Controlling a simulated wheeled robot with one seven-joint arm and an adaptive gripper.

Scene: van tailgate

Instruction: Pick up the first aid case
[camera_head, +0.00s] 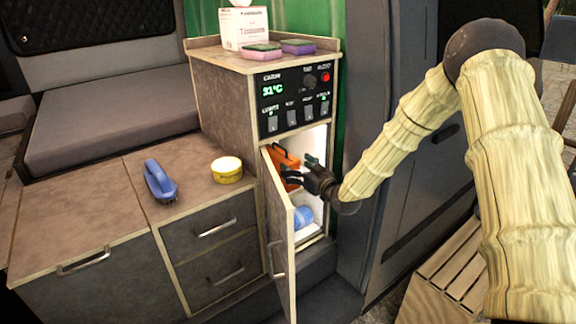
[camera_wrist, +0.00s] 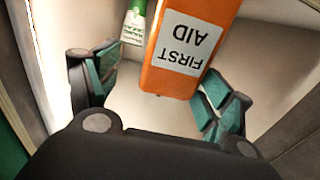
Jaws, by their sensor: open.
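The first aid case is an orange box (camera_wrist: 188,45) with a white label reading FIRST AID, upside down in the wrist view. In the head view the orange case (camera_head: 284,160) is in the upper part of the open cabinet, partly hidden by my gripper and the door. My gripper (camera_head: 303,175) reaches into the cabinet opening, at the lower right of the case. In the wrist view my gripper (camera_wrist: 155,98) is open, with one finger left of the case and the other to its right. The near end of the case lies between the fingers. I cannot tell whether either finger touches it.
The cabinet door (camera_head: 281,240) stands open toward the front. A blue item (camera_head: 303,215) lies low in the cabinet. A white and green container (camera_wrist: 135,22) stands beside the case. A blue brush (camera_head: 159,181) and a yellow tin (camera_head: 227,169) are on the left counter.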

